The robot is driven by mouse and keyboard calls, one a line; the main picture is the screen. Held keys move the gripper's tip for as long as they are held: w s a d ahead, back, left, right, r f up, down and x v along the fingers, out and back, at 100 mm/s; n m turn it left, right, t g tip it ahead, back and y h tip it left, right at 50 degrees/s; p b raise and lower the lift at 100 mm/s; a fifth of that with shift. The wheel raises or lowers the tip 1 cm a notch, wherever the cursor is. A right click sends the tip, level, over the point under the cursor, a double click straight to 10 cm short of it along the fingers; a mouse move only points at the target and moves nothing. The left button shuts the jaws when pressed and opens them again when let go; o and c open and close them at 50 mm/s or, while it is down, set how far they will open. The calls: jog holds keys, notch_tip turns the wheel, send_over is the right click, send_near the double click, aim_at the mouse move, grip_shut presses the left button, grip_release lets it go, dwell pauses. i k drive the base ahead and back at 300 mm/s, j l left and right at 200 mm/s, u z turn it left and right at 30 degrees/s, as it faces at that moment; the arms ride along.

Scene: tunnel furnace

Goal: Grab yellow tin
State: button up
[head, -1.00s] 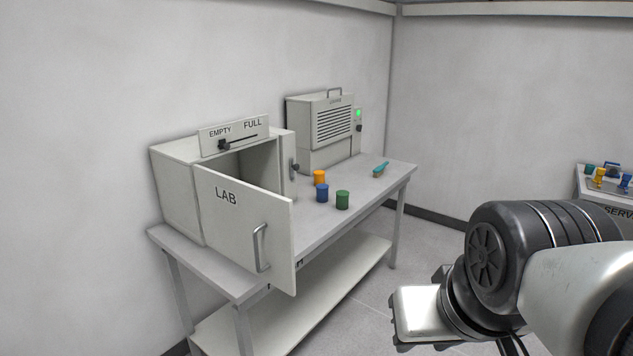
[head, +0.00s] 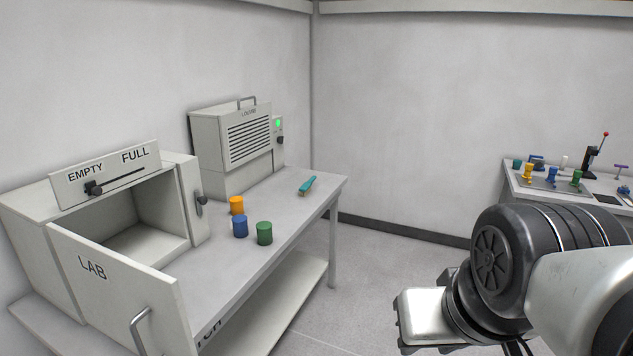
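A yellow-orange tin (head: 237,205) stands upright on the grey table (head: 230,268), in front of the louvred unit. A blue tin (head: 240,228) and a green tin (head: 264,233) stand close by, nearer the camera. My gripper (head: 402,322) is at the lower right, well away from the tins and off the table's right side. Its fingers are mostly hidden behind its own body, so I cannot see whether it is open.
A box marked LAB (head: 130,269) stands at the left with its door swung open toward the camera. A louvred unit (head: 243,140) with a green light stands behind the tins. A teal brush (head: 307,185) lies near the far edge. Another bench (head: 520,189) holds several coloured items.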

aim_at(236, 202)
jog(key=i+l, duration=0.1)
jog(key=i, duration=0.9)
jog(key=i+l+u, duration=0.1)
jog(key=i, duration=0.4)
jog(key=i+l+u, duration=0.15)
jog(key=i+u, duration=0.2)
jog(key=u, duration=0.15)
jog(key=i+l+u, duration=0.3)
jog(key=u, duration=0.2)
jog(key=i+l+u, duration=0.35)
jog(key=u, duration=0.15)
jog(key=i+l+u, duration=0.15)
jog(key=l+u, duration=0.35)
jog(key=i+l+u, duration=0.1)
jog(key=l+u, duration=0.4)
jog(key=l, duration=0.1)
